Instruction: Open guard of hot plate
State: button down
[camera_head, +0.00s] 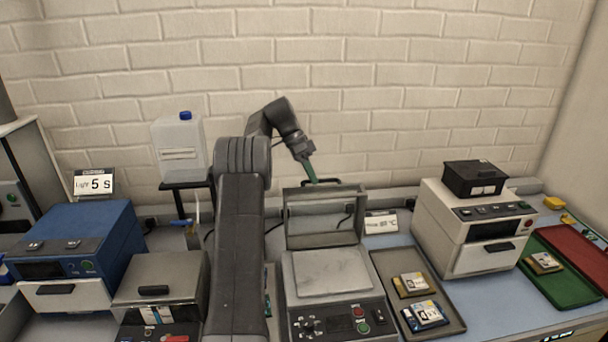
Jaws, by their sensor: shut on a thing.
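The hot plate (331,271) stands on the bench in the lower middle, with a light grey square top and a front panel of knobs and buttons. Its guard (323,242) is a grey frame standing raised at the back edge, so the plate's top is uncovered. A dark handle (331,181) sits on the guard's upper edge. My gripper (313,180), with green fingers, comes down from the upper left and is shut on the handle. The exact contact is small in view.
A sign (381,223) stands right of the guard. A grey tray (451,308) with small packages lies right of the hot plate, before a white device (472,245). A metal-lidded box (165,282) and a blue device (75,246) stand left. My arm hides the bench just left of the plate.

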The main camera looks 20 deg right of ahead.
jog(key=shift+w+f, duration=0.2)
jog(key=shift+f, duration=0.4)
jog(key=c, duration=1.5)
grip_release()
jog(key=shift+r, duration=0.3)
jog(key=shift+a, duration=0.1)
